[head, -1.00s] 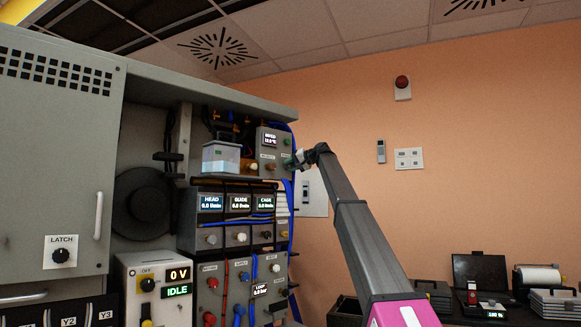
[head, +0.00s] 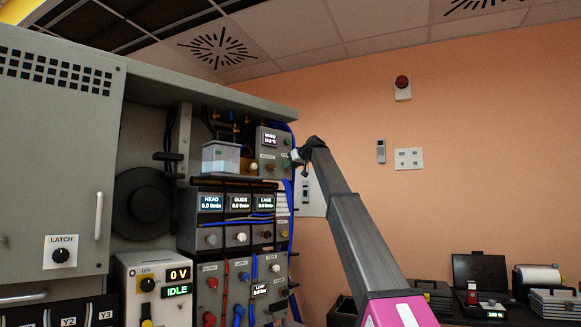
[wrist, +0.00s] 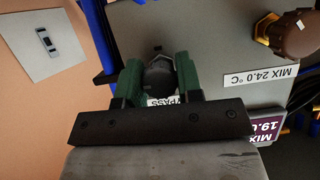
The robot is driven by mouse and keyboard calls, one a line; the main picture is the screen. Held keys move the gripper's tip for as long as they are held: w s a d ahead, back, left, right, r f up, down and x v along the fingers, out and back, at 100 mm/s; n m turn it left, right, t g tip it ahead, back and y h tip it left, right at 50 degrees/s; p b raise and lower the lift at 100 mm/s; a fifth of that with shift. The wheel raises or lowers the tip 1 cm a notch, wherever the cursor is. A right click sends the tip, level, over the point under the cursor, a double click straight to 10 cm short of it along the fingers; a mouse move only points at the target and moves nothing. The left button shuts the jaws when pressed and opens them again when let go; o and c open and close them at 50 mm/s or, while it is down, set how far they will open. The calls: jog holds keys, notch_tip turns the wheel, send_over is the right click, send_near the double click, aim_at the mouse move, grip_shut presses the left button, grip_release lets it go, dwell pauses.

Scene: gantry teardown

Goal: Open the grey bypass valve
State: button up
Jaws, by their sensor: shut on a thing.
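The grey bypass valve (wrist: 158,79) is a dark round knob on the grey panel in the wrist view, with a partly covered label ending in "PASS" below it. My gripper (wrist: 158,66) has its two green fingers on either side of the knob, shut on it. In the head view my gripper (head: 294,159) is at the right edge of the upper control box (head: 268,145). There the arm end hides the valve, so its turn angle cannot be read.
A brown knob (wrist: 290,35) with a "MIX 24.0 °C" label sits beside the valve. Blue hoses (head: 289,190) run down the cabinet's right side. A wall switch plate (head: 310,193) is close to the arm. The space right of the arm is open.

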jog(key=shift+h, duration=0.3)
dwell(0.4)
jog(key=o, duration=0.9)
jog(key=v, duration=1)
jog(key=shift+s+d, duration=0.3)
